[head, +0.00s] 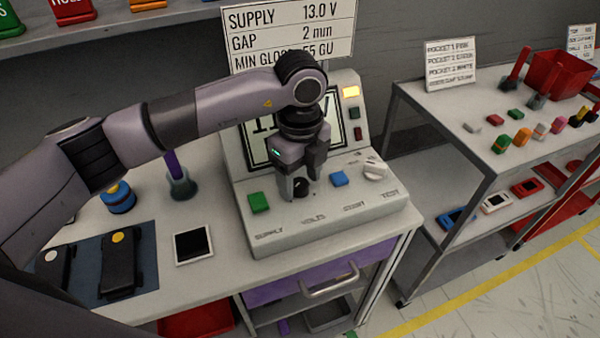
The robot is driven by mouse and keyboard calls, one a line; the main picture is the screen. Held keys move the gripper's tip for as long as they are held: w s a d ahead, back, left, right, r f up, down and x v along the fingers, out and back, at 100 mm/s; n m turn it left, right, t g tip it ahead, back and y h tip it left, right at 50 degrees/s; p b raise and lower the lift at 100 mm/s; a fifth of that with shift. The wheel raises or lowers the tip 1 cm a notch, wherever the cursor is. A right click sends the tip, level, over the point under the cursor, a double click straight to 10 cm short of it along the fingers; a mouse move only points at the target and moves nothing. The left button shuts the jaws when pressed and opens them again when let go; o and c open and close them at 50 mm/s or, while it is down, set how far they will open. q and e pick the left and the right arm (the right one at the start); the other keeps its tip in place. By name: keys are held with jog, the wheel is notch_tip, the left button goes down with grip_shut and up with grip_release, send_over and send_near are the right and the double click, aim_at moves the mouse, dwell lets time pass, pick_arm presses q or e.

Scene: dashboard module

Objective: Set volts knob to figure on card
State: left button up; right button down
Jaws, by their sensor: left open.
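The console (325,222) stands on the bench, with a row of labelled controls on its sloped front. A dark knob (301,188) sits above the label that seems to read VOLTS, largely hidden by my gripper. My left gripper (299,186) points down over this knob, open, with its fingers around or just in front of it; contact cannot be told. The card (290,32) behind the console reads SUPPLY 13.0 V, GAP 2 mm and a MIN GLOSS line partly covered by my arm. The console's screen (338,125) is mostly hidden; a leading 1 and a V show. My right gripper is out of view.
Beside the knob are a green button (258,202), a blue button (339,179) and a white knob (374,169). A lit yellow lamp (351,92) is at upper right. A shelf unit (455,108) stands right, across a gap.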

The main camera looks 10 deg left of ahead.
pick_arm(q)
jog(key=shift+f, duration=0.15)
jog(key=c, duration=1)
jog(key=shift+c, duration=0.2)
